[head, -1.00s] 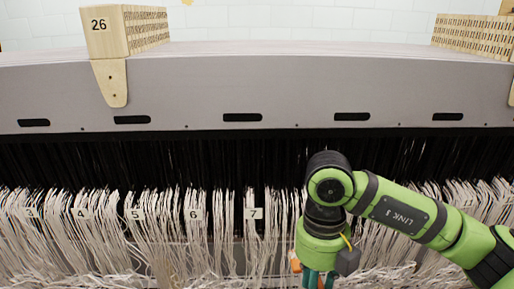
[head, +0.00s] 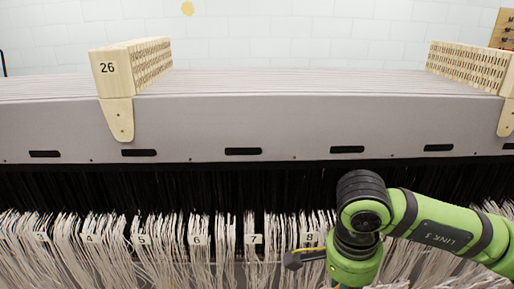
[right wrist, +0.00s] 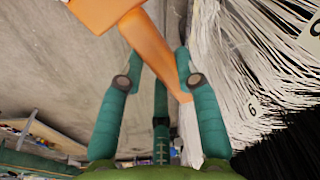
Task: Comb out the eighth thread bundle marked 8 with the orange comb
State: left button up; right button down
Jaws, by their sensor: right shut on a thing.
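The eighth thread bundle (head: 318,221) hangs in the row of pale threads, just left of my right arm in the head view. My right gripper (right wrist: 159,58) has teal fingers shut on the orange comb (right wrist: 150,42) in the right wrist view. The comb slants across the fingers, and its top runs out of the picture. Its teeth cannot be made out. The gripper and comb are below the head view. My left gripper is not in view.
Neighbouring bundles hang close by, among them the one labelled 7 (head: 255,239). Dark threads and a grey beam (head: 290,125) with slots lie behind and above. A wooden block marked 26 (head: 109,69) stands on the beam. Pale threads also hang right of the gripper in the wrist view.

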jog(key=r+n+p, duration=0.1)
jog(key=n, duration=0.3)
jog(key=d+r+n, duration=0.1)
jog(key=n, duration=0.3)
jog(key=d+r+n+y+p, duration=0.1)
jog(key=n, duration=0.3)
jog(key=shift+s+d+t+p, duration=0.2)
jog(key=shift+s+t+p, duration=0.05)
jog(key=shift+t+p, duration=0.05)
